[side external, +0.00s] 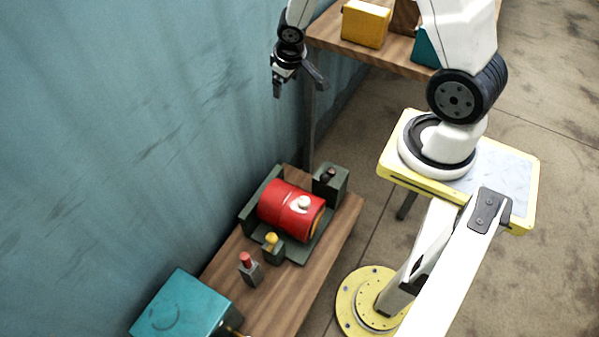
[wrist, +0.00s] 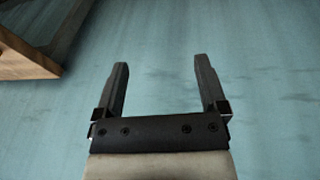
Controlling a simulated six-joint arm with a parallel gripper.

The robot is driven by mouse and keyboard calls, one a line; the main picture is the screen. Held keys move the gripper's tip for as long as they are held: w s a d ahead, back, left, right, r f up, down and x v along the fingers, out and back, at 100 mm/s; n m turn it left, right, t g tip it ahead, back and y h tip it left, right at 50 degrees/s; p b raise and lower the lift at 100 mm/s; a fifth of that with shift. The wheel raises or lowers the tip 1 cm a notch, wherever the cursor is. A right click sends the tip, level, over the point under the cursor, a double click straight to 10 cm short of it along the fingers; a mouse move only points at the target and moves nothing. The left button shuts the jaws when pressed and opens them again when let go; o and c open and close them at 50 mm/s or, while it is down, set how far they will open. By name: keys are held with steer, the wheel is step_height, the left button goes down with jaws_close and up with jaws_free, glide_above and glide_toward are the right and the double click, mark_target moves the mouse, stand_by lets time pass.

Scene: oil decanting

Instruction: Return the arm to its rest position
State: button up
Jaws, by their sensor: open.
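My gripper (side external: 296,84) hangs in the air in front of the blue wall in the side external view, above and behind the wooden bench. In the wrist view my gripper (wrist: 161,85) shows two dark fingers set wide apart with nothing between them. It is open and empty. Only the blue wall (wrist: 260,60) lies beyond the fingers. The gripper touches nothing that I can see.
A red drum (side external: 284,210) lies in a dark green cradle on the wooden bench (side external: 320,262), with small red-topped (side external: 248,266) and yellow-topped items near it. A teal box (side external: 187,308) stands nearer. A shelf (side external: 385,55) behind holds a yellow box (side external: 365,24).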

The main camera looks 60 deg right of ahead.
steer(key=s+a+r+n+y, duration=0.1)
steer(key=s+a+r, duration=0.7)
steer(key=a, duration=0.2)
steer(key=shift+s+r+y, duration=0.15)
steer(key=shift+r+y, duration=0.2)
steer(key=shift+y, duration=0.05)
